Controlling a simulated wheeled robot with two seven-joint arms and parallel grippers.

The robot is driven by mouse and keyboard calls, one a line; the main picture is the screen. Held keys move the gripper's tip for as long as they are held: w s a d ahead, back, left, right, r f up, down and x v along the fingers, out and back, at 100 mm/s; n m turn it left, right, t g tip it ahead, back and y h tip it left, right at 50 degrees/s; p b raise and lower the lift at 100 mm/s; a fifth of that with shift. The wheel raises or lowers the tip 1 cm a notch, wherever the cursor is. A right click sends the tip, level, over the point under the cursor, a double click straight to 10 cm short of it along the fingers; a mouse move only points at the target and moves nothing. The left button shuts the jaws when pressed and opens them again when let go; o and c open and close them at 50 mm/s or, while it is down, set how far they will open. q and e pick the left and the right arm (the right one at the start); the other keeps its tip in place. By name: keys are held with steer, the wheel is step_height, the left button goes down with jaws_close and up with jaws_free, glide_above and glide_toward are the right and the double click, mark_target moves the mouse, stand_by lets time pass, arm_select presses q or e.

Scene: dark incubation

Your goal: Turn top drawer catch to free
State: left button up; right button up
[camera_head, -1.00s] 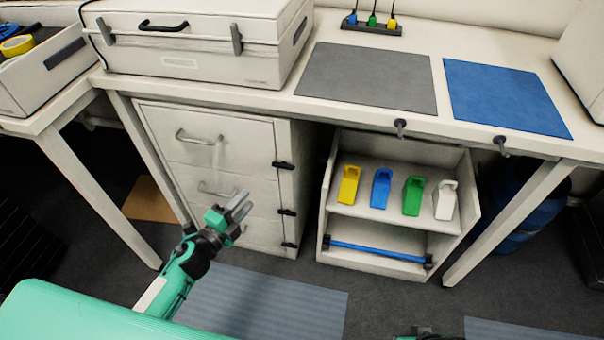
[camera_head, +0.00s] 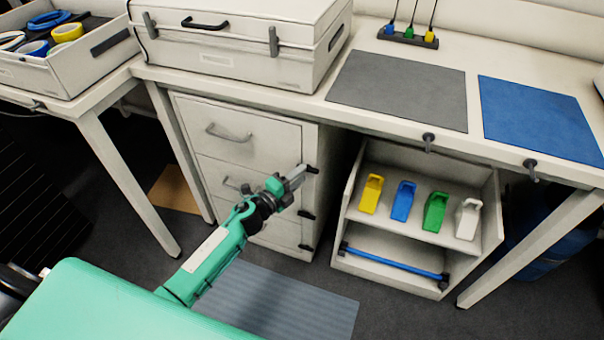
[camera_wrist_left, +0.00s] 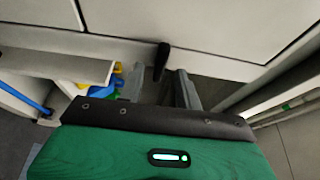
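The top drawer catch (camera_head: 312,169) is a small black lever at the right edge of the white drawer cabinet (camera_head: 240,105). It lies roughly level in the head view, partly covered by my gripper tips. My left gripper (camera_head: 296,175) is at this catch, its fingers pointing toward it. In the left wrist view, a black catch (camera_wrist_left: 161,58) stands between and just beyond the two grey fingertips (camera_wrist_left: 160,80). The fingers are apart, and contact with the catch cannot be made out. The top drawer (camera_head: 225,133) is shut. My right gripper is not in view.
Lower catches (camera_head: 306,214) sit below on the same edge. To the right, an open shelf unit (camera_head: 350,195) holds yellow, blue, green and white items. The table edge (camera_head: 390,132) overhangs the cabinet. A grey mat (camera_head: 285,300) lies on the floor.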

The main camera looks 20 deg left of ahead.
arm_select(q)
steer(key=shift+x, duration=0.85)
jaws_close()
